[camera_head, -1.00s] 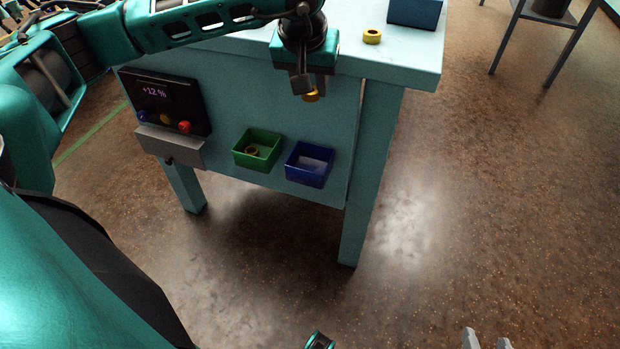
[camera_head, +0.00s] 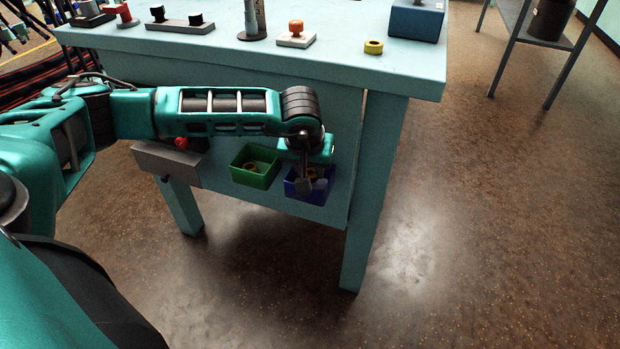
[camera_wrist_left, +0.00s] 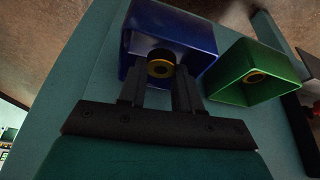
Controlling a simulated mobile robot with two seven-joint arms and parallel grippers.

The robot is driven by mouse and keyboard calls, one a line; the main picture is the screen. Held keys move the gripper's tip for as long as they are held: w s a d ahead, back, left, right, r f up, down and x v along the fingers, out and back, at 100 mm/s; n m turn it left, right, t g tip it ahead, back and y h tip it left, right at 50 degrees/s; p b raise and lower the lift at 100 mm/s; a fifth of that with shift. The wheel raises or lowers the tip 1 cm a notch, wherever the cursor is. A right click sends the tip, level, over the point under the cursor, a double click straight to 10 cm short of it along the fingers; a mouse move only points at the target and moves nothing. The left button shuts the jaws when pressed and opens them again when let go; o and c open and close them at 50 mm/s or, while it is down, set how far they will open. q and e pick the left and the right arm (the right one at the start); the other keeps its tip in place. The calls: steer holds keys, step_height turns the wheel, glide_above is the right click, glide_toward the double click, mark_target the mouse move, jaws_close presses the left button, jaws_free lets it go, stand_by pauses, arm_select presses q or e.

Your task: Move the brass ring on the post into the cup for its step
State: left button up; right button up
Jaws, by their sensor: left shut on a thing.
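My left gripper (camera_head: 307,186) is shut on a brass ring (camera_head: 311,172) at the mouth of the blue cup (camera_head: 318,197) on the table's front. In the left wrist view the ring (camera_wrist_left: 161,64) sits between the fingertips (camera_wrist_left: 161,78), in front of the blue cup's opening (camera_wrist_left: 200,35). I cannot tell how deep it is. The green cup (camera_head: 240,173) hangs to the left and holds another brass ring, clear in the left wrist view (camera_wrist_left: 256,76). A grey post (camera_head: 250,18) stands on the table, its top out of frame. My right gripper is not in view.
On the tabletop (camera_head: 340,58) are a yellow ring (camera_head: 373,47), an orange-knobbed block (camera_head: 296,36) and a blue box (camera_head: 416,20). A grey ledge (camera_head: 165,163) is left of the cups, partly behind my arm.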

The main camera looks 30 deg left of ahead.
arm_select(q)
step_height(320, 180, down, 2)
steer(key=shift+f, duration=0.4)
steer(key=shift+f+b, duration=0.15)
steer(key=shift+b, duration=0.2)
steer(key=o, duration=0.8)
steer(key=shift+c, duration=0.2)
